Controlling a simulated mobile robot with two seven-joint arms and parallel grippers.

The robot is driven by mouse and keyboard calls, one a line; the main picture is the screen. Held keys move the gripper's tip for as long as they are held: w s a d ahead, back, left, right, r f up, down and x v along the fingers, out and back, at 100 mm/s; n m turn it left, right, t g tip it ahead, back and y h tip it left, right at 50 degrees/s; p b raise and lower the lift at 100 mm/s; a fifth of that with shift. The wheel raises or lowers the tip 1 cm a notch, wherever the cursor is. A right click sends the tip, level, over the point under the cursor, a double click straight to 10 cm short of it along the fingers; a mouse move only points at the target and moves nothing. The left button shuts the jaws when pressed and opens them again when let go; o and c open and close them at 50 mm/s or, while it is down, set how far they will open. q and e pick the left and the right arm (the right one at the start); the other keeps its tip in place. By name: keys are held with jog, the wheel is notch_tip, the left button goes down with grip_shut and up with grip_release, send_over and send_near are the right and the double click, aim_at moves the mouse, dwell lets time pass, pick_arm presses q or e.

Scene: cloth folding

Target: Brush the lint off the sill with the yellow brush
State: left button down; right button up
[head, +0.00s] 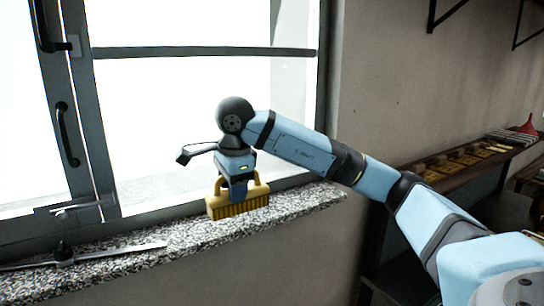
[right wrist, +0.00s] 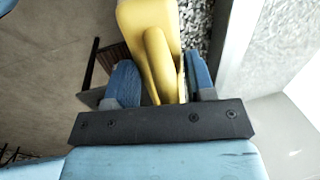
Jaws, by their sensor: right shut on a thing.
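The yellow brush (head: 238,205) is in my right gripper (head: 238,184), with its bristles pointing down at the speckled stone sill (head: 305,199). The gripper is shut on the brush's handle. In the right wrist view the yellow brush (right wrist: 150,35) sits between the two blue fingers of my right gripper (right wrist: 160,85). The bristles are at or just above the sill near its front edge; I cannot tell whether they touch. I cannot make out any lint on the sill. My left gripper is not in view.
A metal window frame (head: 104,165) with black handles stands behind the sill. A long thin metal piece (head: 120,252) lies on the sill at the left. A wooden shelf (head: 460,165) with several small items is at the right. The sill right of the brush is clear.

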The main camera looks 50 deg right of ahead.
jog(key=r, duration=0.1)
jog(key=r+p, duration=0.1)
jog(key=r, duration=0.1)
jog(key=shift+s, duration=0.25)
jog(key=shift+w+r+p, duration=0.15)
jog(key=shift+r+p, duration=0.25)
jog(key=shift+r, duration=0.2)
